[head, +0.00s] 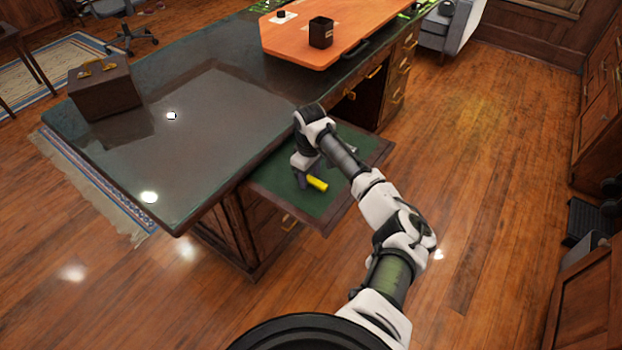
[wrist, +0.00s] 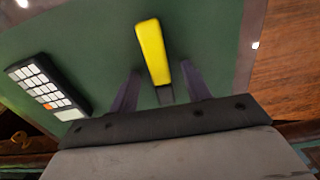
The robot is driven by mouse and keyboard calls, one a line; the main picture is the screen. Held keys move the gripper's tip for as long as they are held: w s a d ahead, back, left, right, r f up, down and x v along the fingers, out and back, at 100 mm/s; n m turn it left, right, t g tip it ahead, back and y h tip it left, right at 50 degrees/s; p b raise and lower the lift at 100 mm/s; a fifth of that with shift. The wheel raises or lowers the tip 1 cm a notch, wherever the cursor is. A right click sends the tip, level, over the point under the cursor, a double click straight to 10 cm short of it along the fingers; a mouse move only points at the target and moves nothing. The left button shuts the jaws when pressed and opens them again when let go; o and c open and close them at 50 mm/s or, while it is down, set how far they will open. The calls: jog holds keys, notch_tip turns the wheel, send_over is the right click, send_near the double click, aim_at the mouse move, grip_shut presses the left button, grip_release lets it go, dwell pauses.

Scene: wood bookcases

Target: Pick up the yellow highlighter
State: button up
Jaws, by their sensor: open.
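The yellow highlighter (head: 317,184) lies on the green surface of a pull-out shelf (head: 270,198) of the desk. My gripper (wrist: 162,85) is open, with one dark finger on each side of that gap and nothing held. In the head view my gripper (head: 303,181) points down just left of the highlighter, low over the shelf. Whether the fingers touch the shelf I cannot tell.
A dark calculator (wrist: 45,86) with white keys lies on the green surface, left of the highlighter. The dark desktop (head: 200,110) borders the shelf. On it stand a brown case (head: 105,90) and an orange board (head: 345,27) with a black cup (head: 321,32).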

grip_shut()
jog(key=shift+r, duration=0.2)
